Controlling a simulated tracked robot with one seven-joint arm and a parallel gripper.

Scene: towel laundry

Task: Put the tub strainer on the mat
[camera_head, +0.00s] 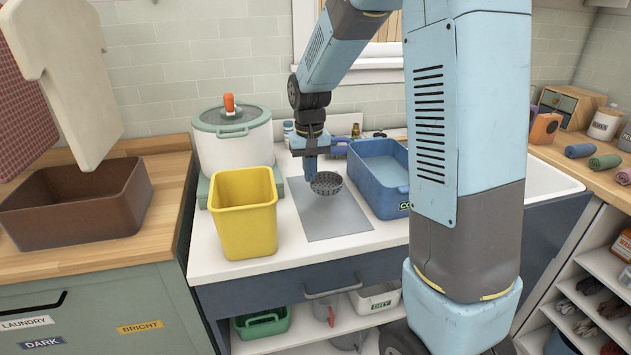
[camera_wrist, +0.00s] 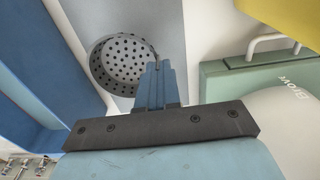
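The tub strainer (camera_head: 327,184) is a small round dark-grey bowl with holes. It also shows in the wrist view (camera_wrist: 118,68), over the grey mat. The mat (camera_head: 333,223) lies flat on the white counter and shows in the wrist view (camera_wrist: 150,22). My gripper (camera_head: 310,172) points down at the strainer's left rim in the head view. In the wrist view its blue fingers (camera_wrist: 156,72) are close together with the rim between their tips. I cannot tell whether the strainer's underside touches the mat.
A yellow bin (camera_head: 245,215) stands left of the mat, and a blue tub (camera_head: 381,190) stands right of it. A white lidded pot (camera_head: 232,150) on a green base is behind the bin. The mat's front part is clear.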

